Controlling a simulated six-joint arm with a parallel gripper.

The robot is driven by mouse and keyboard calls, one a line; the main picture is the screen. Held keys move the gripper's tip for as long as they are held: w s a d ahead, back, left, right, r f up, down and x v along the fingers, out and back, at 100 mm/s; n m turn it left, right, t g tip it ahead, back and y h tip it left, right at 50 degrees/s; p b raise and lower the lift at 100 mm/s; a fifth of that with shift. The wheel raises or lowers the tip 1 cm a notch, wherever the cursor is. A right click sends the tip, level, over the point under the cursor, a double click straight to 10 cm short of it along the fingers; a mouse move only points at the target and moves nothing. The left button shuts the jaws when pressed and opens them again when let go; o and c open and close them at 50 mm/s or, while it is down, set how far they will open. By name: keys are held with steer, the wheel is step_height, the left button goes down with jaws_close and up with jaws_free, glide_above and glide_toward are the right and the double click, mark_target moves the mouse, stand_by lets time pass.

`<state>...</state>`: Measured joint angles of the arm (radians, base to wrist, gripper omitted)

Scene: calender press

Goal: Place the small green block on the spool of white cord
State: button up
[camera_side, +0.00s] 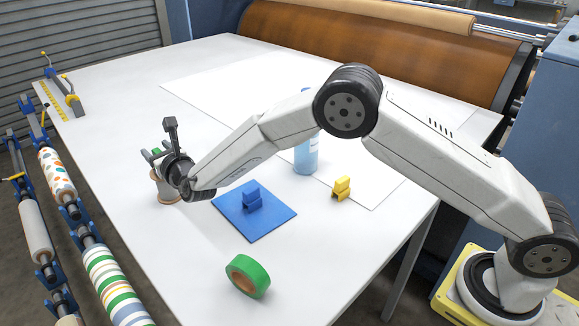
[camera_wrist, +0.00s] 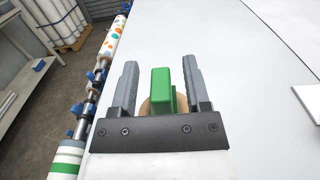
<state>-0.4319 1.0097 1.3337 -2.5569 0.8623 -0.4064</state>
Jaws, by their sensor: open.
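The small green block (camera_wrist: 161,86) is between the two fingers of my gripper (camera_wrist: 155,78) in the wrist view, with a gap visible toward the left finger. The spool of white cord (camera_side: 163,188) stands upright near the table's left edge, partly hidden by my gripper (camera_side: 160,152) in the side view. Its tan rim (camera_wrist: 147,107) shows beneath the block in the wrist view. The block appears to sit over the spool's top; the contact itself is hidden. My gripper is open around the block.
A blue mat (camera_side: 275,222) bears a blue block (camera_side: 252,197). A yellow block (camera_side: 341,188), a blue bottle (camera_side: 306,157) and a roll of green tape (camera_side: 262,276) stand on the white table. Patterned rolls (camera_side: 108,288) line its left side.

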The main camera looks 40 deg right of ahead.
steer(key=s, duration=1.1)
steer(key=shift+s, duration=0.35)
stand_by(0.5)
